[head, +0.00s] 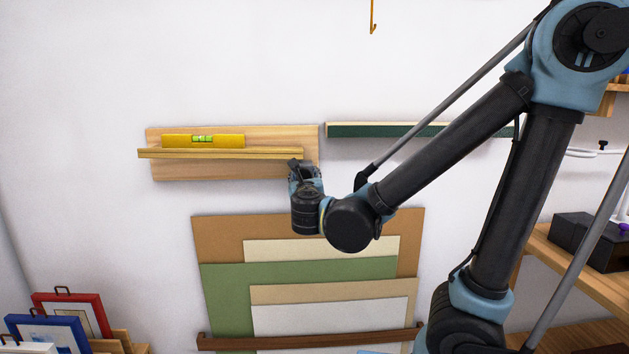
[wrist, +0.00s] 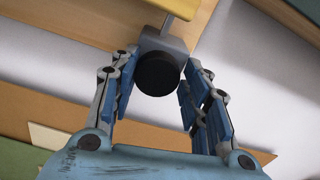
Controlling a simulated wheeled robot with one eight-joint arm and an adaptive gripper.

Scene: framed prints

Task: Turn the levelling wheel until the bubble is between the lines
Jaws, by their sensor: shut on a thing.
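The levelling wheel (wrist: 158,74) is a dark round knob under a grey bracket (wrist: 163,42) in the wrist view. My gripper (wrist: 160,80) has one blue-padded finger on each side of the wheel and is shut on it. In the head view my gripper (head: 301,166) is at the right end of a yellow ledge (head: 220,153) and hides the wheel. A yellow spirit level (head: 230,141) lies along the ledge, left of my gripper. Its green vial (head: 202,139) shows dark lines and a pale patch, too small to place the bubble surely between them.
The ledge is on a wooden board (head: 165,172) on the white wall. A dark green rail (head: 390,131) is to the right. Large coloured sheets (head: 225,285) stand below my gripper. Framed prints (head: 75,305) stand at lower left. A shelf (head: 570,262) with a black box is at right.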

